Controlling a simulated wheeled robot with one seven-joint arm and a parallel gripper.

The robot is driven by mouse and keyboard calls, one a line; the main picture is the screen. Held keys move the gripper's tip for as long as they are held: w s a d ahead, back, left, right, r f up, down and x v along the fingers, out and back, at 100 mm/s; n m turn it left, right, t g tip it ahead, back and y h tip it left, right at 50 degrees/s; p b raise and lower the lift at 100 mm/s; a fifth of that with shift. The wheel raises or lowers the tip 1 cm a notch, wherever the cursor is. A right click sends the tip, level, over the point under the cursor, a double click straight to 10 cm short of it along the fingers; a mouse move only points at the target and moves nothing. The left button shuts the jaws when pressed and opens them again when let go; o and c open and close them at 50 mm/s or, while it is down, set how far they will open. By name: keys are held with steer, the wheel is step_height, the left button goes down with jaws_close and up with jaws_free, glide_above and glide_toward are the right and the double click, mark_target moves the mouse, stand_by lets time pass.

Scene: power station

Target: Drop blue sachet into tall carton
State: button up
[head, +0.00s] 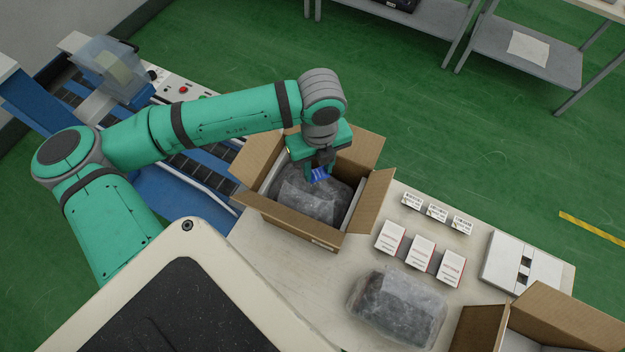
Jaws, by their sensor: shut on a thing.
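My gripper (319,170) is over the open cardboard carton (285,222) and points down into it. It is shut on a small blue sachet (320,175), of which only a part shows between the fingers. The sachet is above a grey, plastic-wrapped package (307,199) that lies inside the carton. I cannot tell whether the sachet touches this package. The carton's flaps are spread open. A second open carton (481,328) shows in part at the bottom right; I cannot tell from this view which of the two is taller.
Several small white boxes (421,252) stand in two rows right of the carton. Another wrapped package (397,308) lies on the table (270,262) in front of them. A white block (521,262) is at the right. A conveyor (200,170) runs behind my arm.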

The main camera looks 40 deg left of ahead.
steer(key=o, duration=1.1)
steer(key=shift+c, duration=0.2)
step_height(320, 180, up, 11)
steer(key=shift+f, duration=0.1)
